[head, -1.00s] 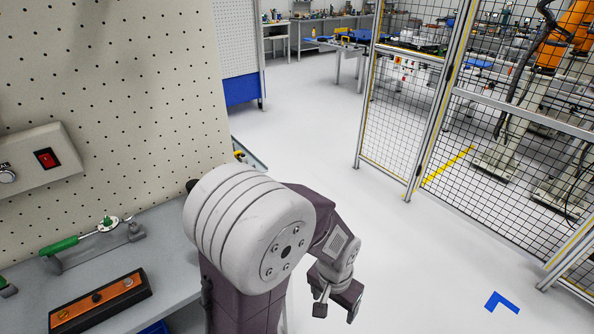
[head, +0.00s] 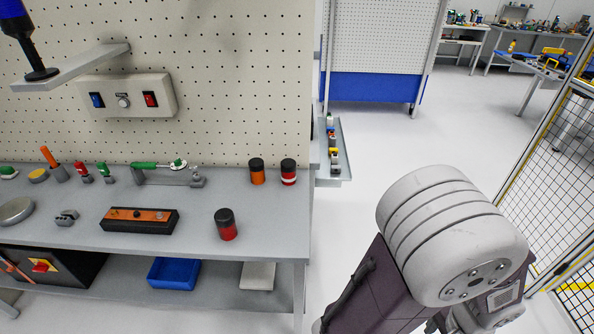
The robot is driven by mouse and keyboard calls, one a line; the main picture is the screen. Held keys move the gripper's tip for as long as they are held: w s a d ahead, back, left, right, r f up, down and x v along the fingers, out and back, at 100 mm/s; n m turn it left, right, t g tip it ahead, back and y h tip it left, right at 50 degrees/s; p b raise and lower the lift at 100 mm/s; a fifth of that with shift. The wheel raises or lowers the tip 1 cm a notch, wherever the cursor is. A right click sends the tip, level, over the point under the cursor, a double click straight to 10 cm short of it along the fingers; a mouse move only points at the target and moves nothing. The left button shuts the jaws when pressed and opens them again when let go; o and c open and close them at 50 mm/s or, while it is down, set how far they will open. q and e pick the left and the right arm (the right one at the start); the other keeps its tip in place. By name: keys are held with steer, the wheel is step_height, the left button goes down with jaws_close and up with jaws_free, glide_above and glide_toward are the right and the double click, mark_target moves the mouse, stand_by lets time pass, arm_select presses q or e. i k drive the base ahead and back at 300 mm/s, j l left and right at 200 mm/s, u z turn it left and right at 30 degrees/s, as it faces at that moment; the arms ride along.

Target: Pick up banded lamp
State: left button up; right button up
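The banded lamp (head: 288,172) stands upright at the back right of the grey workbench (head: 265,222). It is red with a black top and a pale band around its body. An orange lamp with a black top (head: 257,171) stands just left of it. A red lamp with a black top (head: 226,224) and no pale band stands nearer the front edge. My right arm is in view at the lower right, away from the bench; its fingers are hidden or below the picture. My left gripper is not in view.
An orange-and-black control box (head: 139,220) and a green-handled clamp (head: 166,168) lie left of the lamps. A shelf below holds a blue bin (head: 173,273). A pegboard rises behind the bench. Floor is open to the right, with a mesh fence (head: 560,150) beyond.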

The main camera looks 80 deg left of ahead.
mark_target(288, 166)
steer(key=i+j+u, duration=0.2)
steer(key=u, duration=0.2)
steer(key=i+u, duration=0.7)
steer(key=u, duration=0.15)
steer(key=i+l+u, duration=0.1)
steer(key=i+u, duration=0.35)
steer(key=i+l+u, duration=0.15)
steer(key=u, duration=0.25)
steer(key=i+l+u, duration=0.25)
steer(key=u, duration=0.2)
steer(key=i+u, duration=0.7)
steer(key=u, duration=0.2)
steer(key=i+l+u, duration=0.15)
steer(key=i+u, duration=0.3)
steer(key=k, duration=0.1)
